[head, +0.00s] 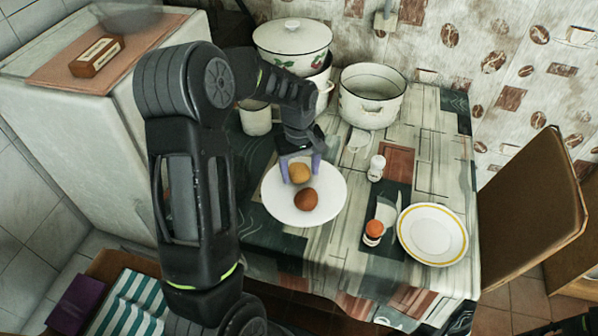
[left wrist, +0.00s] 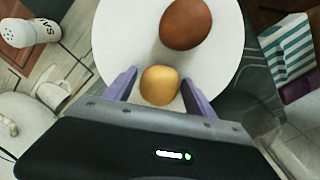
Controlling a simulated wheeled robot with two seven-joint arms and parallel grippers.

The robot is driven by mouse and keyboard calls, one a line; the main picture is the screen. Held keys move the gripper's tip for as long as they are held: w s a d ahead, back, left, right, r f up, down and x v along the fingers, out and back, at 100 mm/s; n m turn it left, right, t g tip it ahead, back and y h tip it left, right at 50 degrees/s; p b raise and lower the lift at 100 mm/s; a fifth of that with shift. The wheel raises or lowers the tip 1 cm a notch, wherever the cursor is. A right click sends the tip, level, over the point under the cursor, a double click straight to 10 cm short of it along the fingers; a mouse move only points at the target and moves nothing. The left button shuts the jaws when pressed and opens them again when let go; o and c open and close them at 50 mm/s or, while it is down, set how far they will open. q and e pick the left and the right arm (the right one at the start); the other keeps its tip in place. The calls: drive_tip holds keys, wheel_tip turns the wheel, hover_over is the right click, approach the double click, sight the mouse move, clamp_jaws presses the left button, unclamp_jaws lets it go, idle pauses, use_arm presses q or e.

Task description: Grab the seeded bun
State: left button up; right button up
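Two buns lie on a white plate (head: 282,208): a small golden-yellow one (head: 299,173) and a larger dark brown one (head: 306,199). Both also show in the left wrist view, the yellow one (left wrist: 160,85) in front and the brown one (left wrist: 186,24) beyond it. I cannot make out seeds on either. My left gripper (head: 300,168) is over the plate, its purple fingers on either side of the yellow bun. In the left wrist view the fingers (left wrist: 158,84) are apart, with gaps beside the bun.
A lidded pot (head: 292,38) and an open white pot (head: 372,96) stand behind the plate. A salt shaker (head: 376,168), an orange-topped cup (head: 374,230) and a yellow-rimmed plate (head: 433,236) are to the right. A chair back (head: 530,215) stands beyond the table's right edge.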

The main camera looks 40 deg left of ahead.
sight(300, 170)
use_arm(q)
drive_tip(key=c, duration=0.7)
wheel_tip(300, 170, up, 10)
drive_tip(key=shift+b, duration=0.6)
